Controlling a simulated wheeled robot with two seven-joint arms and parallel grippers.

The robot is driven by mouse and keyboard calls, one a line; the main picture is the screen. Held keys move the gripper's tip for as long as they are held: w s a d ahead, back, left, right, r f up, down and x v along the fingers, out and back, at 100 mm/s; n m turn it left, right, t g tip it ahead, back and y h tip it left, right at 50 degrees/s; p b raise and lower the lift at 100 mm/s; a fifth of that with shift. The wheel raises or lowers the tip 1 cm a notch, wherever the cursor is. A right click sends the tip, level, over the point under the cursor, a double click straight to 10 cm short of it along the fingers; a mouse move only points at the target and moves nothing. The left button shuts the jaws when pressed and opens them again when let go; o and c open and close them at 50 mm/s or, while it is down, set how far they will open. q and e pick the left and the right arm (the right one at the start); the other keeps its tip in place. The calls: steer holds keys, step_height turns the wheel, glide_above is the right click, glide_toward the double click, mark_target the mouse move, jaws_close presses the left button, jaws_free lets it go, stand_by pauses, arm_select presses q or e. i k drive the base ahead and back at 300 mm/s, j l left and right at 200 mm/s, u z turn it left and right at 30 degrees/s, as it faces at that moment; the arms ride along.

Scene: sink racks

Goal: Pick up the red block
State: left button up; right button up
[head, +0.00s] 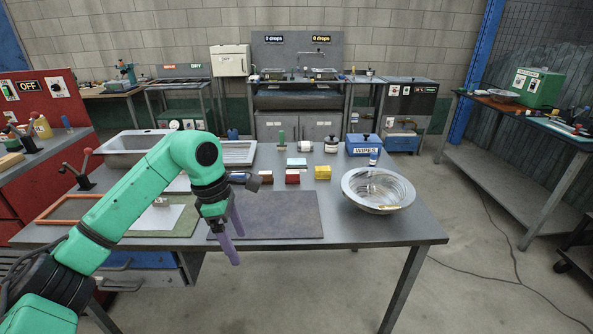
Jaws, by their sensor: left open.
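A small red block (292,178) sits on the grey table, left of a yellow block (322,172). My left gripper (236,248) has purple fingers that point down and are open and empty. It hangs over the left part of the dark grey mat (285,218), nearer to me than the red block and to its left. The gap between fingers and mat is hard to judge. My right gripper is not in view.
A metal bowl (378,205) stands at the table's right end. Behind the blocks are a blue wipes box (362,149), white containers (304,146) and a green object (281,139). A sink basin (127,142) is at the back left. The mat's right part is clear.

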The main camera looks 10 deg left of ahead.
mark_target(292, 176)
steer(key=i, duration=1.65)
